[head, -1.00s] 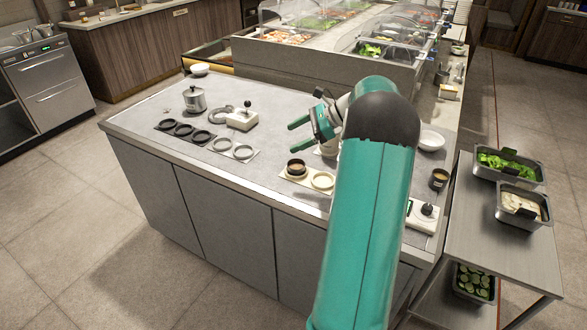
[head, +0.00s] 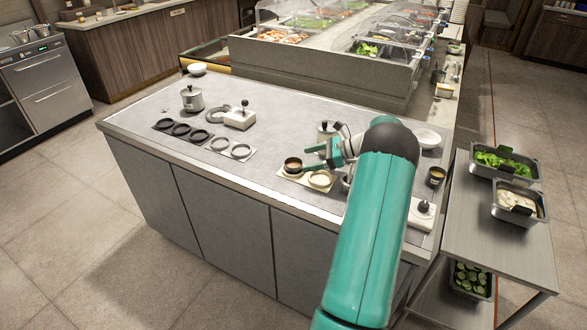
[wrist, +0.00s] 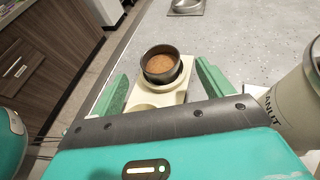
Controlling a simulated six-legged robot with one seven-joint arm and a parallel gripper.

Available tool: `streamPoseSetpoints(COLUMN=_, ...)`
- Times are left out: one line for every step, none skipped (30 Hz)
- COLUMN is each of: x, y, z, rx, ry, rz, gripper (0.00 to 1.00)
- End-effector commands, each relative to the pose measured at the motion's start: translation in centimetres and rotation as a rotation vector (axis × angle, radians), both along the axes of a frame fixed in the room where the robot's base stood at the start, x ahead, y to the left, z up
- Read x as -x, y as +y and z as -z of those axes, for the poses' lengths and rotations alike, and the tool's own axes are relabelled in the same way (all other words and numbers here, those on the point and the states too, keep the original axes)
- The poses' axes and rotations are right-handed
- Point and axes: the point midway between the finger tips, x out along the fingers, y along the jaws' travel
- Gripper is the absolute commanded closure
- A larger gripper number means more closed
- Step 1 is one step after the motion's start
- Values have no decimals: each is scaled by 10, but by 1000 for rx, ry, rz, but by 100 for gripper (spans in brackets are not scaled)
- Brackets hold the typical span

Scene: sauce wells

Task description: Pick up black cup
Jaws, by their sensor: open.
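The black cup (head: 293,165) stands upright in the left well of a cream two-well holder (head: 319,179) on the counter. In the wrist view the cup (wrist: 161,66) is round and dark, with brown contents, and the holder (wrist: 148,97) has an empty well nearer to me. My gripper (head: 315,159) is open and low over the holder, just right of the cup. In the wrist view my gripper's green fingers (wrist: 160,90) spread on either side of the holder, with the cup ahead between their tips. Nothing is held.
A pale container with dark lettering (wrist: 296,103) stands close on the right in the wrist view. Black rings (head: 182,129), a pale ring holder (head: 231,147), a metal pot (head: 192,98) and a scale-like device (head: 239,117) stand left. A dark cup (head: 436,176) is at right.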

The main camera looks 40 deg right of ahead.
Motion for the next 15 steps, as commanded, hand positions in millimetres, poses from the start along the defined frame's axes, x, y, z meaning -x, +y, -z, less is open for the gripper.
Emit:
streamPoseSetpoints(x=-2, y=2, z=2, rx=-1, ry=1, rz=0, gripper=21)
streamPoseSetpoints(x=-3, y=3, z=2, rx=-1, ry=1, rz=-1, gripper=21)
streamPoseSetpoints(x=-6, y=5, z=4, rx=-1, ry=1, rz=-1, gripper=21)
streamPoseSetpoints(x=-8, y=8, z=5, rx=-2, ry=1, rz=-2, gripper=21)
streamPoseSetpoints(x=-12, y=10, z=7, rx=-2, ry=1, rz=-2, gripper=21)
streamPoseSetpoints(x=-16, y=14, z=9, rx=-1, ry=1, rz=-3, gripper=21)
streamPoseSetpoints(x=-20, y=17, z=11, rx=-1, ry=1, rz=-3, gripper=21)
streamPoseSetpoints(x=-23, y=19, z=13, rx=-1, ry=1, rz=-3, gripper=21)
streamPoseSetpoints(x=-27, y=22, z=15, rx=-1, ry=1, rz=-1, gripper=21)
streamPoseSetpoints(x=-30, y=25, z=17, rx=-1, ry=1, rz=-1, gripper=21)
streamPoseSetpoints(x=-32, y=26, z=18, rx=-1, ry=1, rz=-1, gripper=21)
streamPoseSetpoints(x=-35, y=28, z=19, rx=-1, ry=1, rz=-1, gripper=21)
streamPoseSetpoints(x=-35, y=29, z=20, rx=-1, ry=1, rz=-1, gripper=21)
streamPoseSetpoints(x=-36, y=29, z=20, rx=-1, ry=1, rz=-1, gripper=21)
streamPoseSetpoints(x=-36, y=29, z=20, rx=-1, ry=1, rz=0, gripper=21)
